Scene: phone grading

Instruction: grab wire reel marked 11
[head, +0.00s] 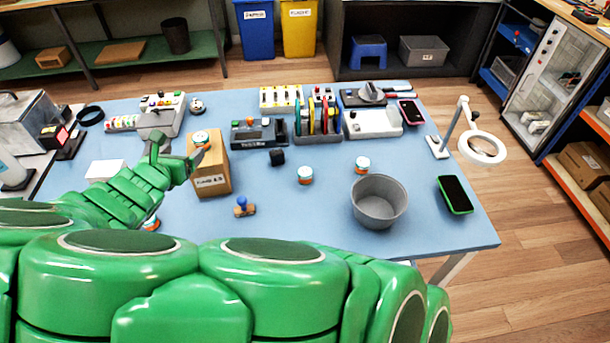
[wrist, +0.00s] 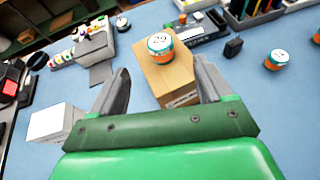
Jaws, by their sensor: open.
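Small wire reels in white, orange and teal stand about the blue table. One reel (head: 201,138) stands on top of a cardboard box (head: 212,172); in the wrist view this reel (wrist: 160,43) has a mark like 20, hard to read. Two more stand on the open table, a middle reel (head: 305,175) and a right reel (head: 362,165). The middle one's mark in the wrist view (wrist: 277,60) is too small to read surely. Another reel (head: 151,224) is partly hidden behind my arm. My gripper (head: 177,151) is open and empty, its fingers toward the box, apart from the reel.
A grey bin (head: 379,204), a green-edged phone (head: 455,195) and a blue-knobbed stamp-like tool (head: 244,207) are on the table. A small black block (head: 277,157) lies right of the box. Racks and devices line the back. The front middle is partly clear.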

